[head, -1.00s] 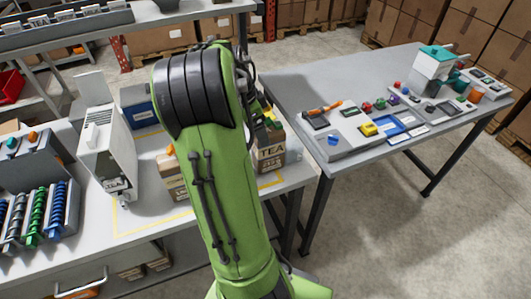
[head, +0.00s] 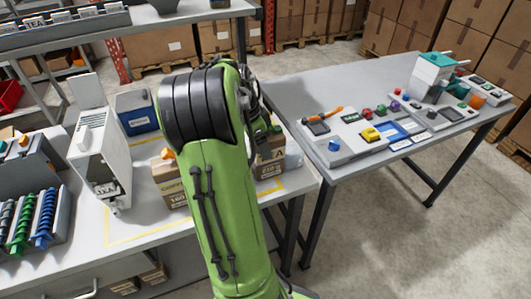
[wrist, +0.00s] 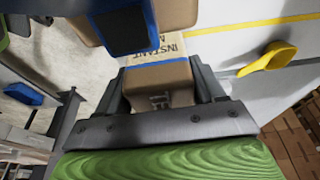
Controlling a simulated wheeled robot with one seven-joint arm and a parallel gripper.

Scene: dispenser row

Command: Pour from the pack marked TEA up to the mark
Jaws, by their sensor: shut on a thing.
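The TEA pack (head: 271,168) is a brown box on the left table, just right of my arm in the head view. Only the end of its large lettering and a number show there; my arm hides the rest. In the wrist view, my gripper (wrist: 162,88) is shut on a brown pack (wrist: 158,77) with the letters "TE" facing the palm. A cream band reading "INSTANT M" shows just beyond; I cannot tell whether it belongs to the same pack. My arm mostly hides the gripper in the head view. I see no fill mark.
A coffee pack (head: 171,188) stands left of my arm, inside a yellow tape outline. A white dispenser (head: 104,160) and a blue box (head: 136,112) stand further left. The second table (head: 300,92) holds several small items.

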